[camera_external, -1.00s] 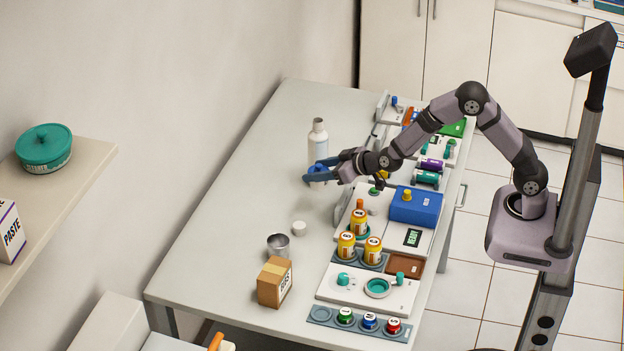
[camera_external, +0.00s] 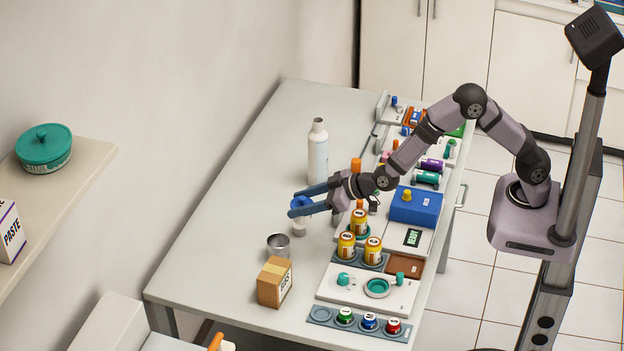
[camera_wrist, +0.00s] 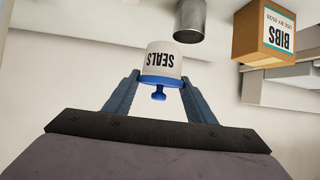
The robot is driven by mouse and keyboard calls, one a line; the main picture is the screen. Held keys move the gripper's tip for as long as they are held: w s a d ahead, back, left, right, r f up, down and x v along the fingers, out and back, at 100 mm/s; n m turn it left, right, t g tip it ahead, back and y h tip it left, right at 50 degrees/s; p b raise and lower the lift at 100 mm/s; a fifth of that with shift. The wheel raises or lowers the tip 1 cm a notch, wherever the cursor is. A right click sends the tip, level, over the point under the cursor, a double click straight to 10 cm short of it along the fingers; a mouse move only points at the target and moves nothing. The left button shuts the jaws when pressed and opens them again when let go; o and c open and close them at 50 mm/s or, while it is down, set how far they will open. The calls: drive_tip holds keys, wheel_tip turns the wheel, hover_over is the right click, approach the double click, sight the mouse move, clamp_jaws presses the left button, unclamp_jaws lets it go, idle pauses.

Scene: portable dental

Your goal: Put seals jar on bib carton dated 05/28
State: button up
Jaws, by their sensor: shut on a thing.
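The seals jar (camera_wrist: 163,62) is white with a blue lid and knob, and its SEALS label appears upside down in the wrist view. My gripper (camera_wrist: 157,80) is shut on it, a finger on each side. In the external view my gripper (camera_external: 300,206) holds the jar above the table, with the blue lid (camera_external: 301,202) showing between the fingers. The brown bib carton (camera_external: 274,285) stands on the near part of the table, below and left of my gripper.
A metal cup (camera_external: 278,245) stands between the jar and the carton, and shows in the wrist view (camera_wrist: 190,20). A white bottle (camera_external: 318,150) stands behind my gripper. Orange jars (camera_external: 347,246) and trays line the table's right side. The table's left part is clear.

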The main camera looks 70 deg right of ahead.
drive_tip(key=w+a+r+n+y, duration=0.1)
drive_tip(key=a+r, duration=0.3)
drive_tip(key=a, duration=0.5)
drive_tip(key=a+r+n+g+y+p, duration=0.1)
drive_tip(key=a+r+n+y, duration=0.2)
drive_tip(key=a, duration=0.7)
drive_tip(key=shift+w+r+n+g+y+p, duration=0.3)
drive_tip(key=shift+w+r+y, duration=0.1)
drive_tip(key=shift+r, duration=0.65)
drive_tip(key=shift+s+a+f, duration=0.15)
drive_tip(key=shift+s+f, duration=0.1)
drive_tip(key=shift+f, duration=0.1)
hover_over(274, 269)
wheel_tip(274, 269, down, 5)
drive_tip(key=shift+a+f+p, duration=0.1)
drive_tip(key=shift+f+p, duration=0.35)
drive_tip(key=shift+f, duration=2)
